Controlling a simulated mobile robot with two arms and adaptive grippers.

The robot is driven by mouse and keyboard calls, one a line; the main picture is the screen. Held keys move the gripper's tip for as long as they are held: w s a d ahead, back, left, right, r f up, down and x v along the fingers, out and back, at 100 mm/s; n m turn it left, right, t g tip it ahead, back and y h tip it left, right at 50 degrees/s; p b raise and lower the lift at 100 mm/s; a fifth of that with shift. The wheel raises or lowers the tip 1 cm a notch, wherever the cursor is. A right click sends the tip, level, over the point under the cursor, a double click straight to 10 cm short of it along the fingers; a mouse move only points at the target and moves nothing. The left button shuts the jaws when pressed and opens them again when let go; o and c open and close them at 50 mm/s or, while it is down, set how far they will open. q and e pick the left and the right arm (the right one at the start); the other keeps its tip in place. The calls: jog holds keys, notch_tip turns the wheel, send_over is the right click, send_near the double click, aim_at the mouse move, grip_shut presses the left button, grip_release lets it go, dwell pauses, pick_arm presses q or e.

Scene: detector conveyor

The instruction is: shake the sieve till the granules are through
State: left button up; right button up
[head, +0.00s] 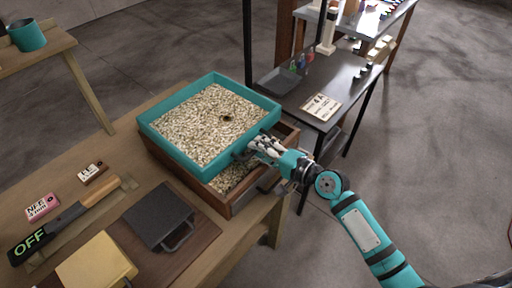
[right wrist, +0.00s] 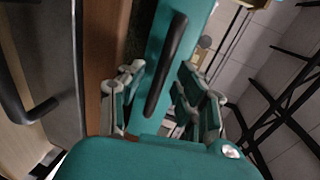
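The sieve (head: 185,158) is a square teal frame full of pale granules (head: 210,125), with a small dark spot among them. It sits over a wooden box (head: 235,206), offset so that granules show in the box at its near right side. My right gripper (head: 257,147) is at the sieve's right wall. In the right wrist view the sieve's black handle (right wrist: 166,64) lies between the spread fingers of this gripper (right wrist: 158,95), with gaps visible on both sides. My left gripper is not in view.
On the wooden table are a dark plate with a handle (head: 158,214), a yellow block (head: 97,262), a bar marked OFF (head: 65,220) and small labels. A dark side table (head: 345,90) stands behind right. Floor is free at right.

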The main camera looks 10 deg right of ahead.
jog(key=v, duration=0.6)
jog(key=shift+s+r, duration=0.1)
dwell(0.7)
